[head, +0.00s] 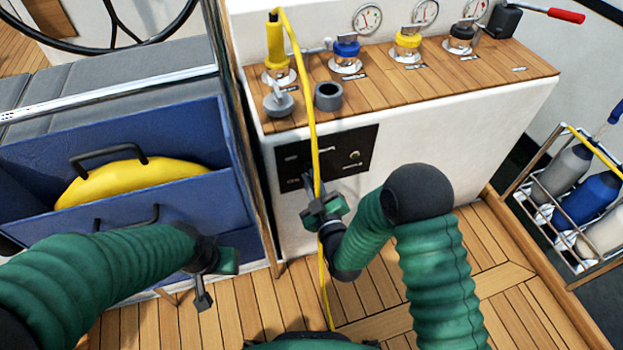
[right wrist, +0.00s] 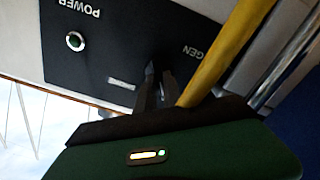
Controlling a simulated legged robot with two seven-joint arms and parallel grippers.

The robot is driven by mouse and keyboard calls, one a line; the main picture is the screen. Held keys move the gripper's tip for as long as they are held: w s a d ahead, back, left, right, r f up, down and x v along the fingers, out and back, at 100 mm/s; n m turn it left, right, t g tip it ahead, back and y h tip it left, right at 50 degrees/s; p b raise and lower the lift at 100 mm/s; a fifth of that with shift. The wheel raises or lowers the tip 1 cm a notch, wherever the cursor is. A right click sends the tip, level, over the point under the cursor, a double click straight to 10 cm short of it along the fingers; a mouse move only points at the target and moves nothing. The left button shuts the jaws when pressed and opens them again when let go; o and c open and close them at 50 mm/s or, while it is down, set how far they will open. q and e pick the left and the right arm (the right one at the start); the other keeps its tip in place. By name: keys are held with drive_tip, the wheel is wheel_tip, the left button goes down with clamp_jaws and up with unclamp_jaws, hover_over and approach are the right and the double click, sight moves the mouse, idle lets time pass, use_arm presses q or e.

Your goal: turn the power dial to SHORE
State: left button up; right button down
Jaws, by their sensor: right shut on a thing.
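The black power panel (head: 362,140) is on the white front of the console, below the wooden top. In the right wrist view the panel (right wrist: 110,55) appears upside down, with the words POWER and GEN and a lit round indicator (right wrist: 75,41). My right gripper (head: 309,186) is at the lower left of the panel. Its dark fingers (right wrist: 156,84) are shut on the power dial, which they almost wholly hide. I cannot read where the dial points. My left gripper (head: 203,299) hangs low in front of the blue locker, away from the panel; its jaw opening is unclear.
A yellow cable (head: 311,95) hangs from the yellow plug (head: 275,45) across the panel, right beside my right gripper. Blue (head: 346,48) and yellow (head: 408,42) fittings stand on the console top. A bottle rack (head: 575,195) stands at right. The wooden floor is mostly clear.

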drive_tip(key=shift+w+d+f+m+p, duration=0.15)
drive_tip(key=shift+m+p, duration=0.6)
drive_tip(key=shift+m, duration=3.15)
drive_tip(key=shift+s+d+r+m+p, duration=0.15)
drive_tip(key=shift+m+p, duration=0.55)
drive_tip(key=shift+m, duration=3.2)
drive_tip(key=shift+w+f, duration=0.1)
drive_tip(key=shift+f, duration=0.05)
drive_tip(key=c, duration=1.5)
unclamp_jaws()
drive_tip(key=p+v, duration=0.1)
drive_tip(key=v, duration=1.6)
